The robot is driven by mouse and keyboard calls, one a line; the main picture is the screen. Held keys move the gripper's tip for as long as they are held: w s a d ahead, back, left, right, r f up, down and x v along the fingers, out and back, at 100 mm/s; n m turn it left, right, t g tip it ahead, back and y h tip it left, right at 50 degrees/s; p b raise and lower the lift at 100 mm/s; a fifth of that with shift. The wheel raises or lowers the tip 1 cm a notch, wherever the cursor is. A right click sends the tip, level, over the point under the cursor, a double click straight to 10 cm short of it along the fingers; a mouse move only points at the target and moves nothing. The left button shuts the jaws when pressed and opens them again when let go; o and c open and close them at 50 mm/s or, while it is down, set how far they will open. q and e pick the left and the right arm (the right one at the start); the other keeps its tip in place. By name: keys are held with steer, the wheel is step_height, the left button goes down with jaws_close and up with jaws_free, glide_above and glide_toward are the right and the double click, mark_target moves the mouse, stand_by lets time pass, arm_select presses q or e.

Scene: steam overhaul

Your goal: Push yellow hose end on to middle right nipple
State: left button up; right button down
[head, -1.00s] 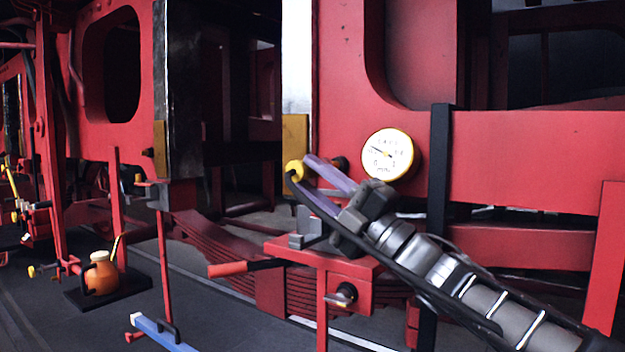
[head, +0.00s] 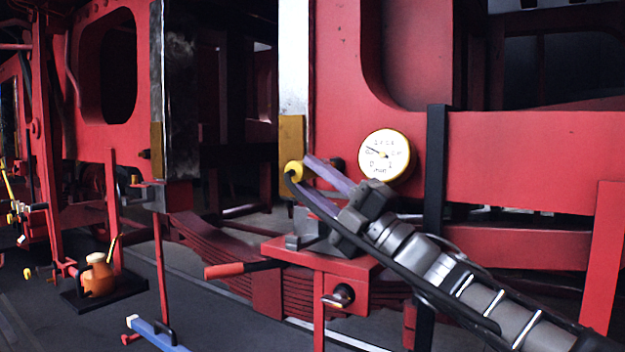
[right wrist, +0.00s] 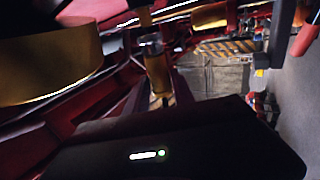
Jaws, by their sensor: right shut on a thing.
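My right gripper (head: 302,174), with two purple fingers, is shut on the yellow hose end (head: 292,168) in the middle of the head view. A black hose curves down from the yellow end and passes along the gripper. A small dark fitting (head: 337,164) shows just behind the fingers, left of the gauge; I cannot tell whether it is the middle right nipple. In the right wrist view a brass cylinder with a grey top (right wrist: 157,72) stands ahead; I cannot tell what it is. The fingertips are not clear there. My left gripper is not in view.
A red stand with a grey vise (head: 318,232) is just below. A black post (head: 437,165) stands right. An orange oil can (head: 98,275) sits on a black tray (head: 125,290) at left.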

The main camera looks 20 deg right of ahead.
steer(key=shift+w+d, duration=0.1)
steer(key=shift+w+d+r+p, duration=0.1)
steer(key=shift+w+d+p, duration=0.25)
steer(key=shift+w+d, duration=0.25)
steer(key=shift+d, duration=0.2)
steer(key=shift+w+d, duration=0.15)
steer(key=shift+d, duration=0.05)
steer(key=c, duration=1)
jaws_free()
steer(key=shift+a, duration=0.1)
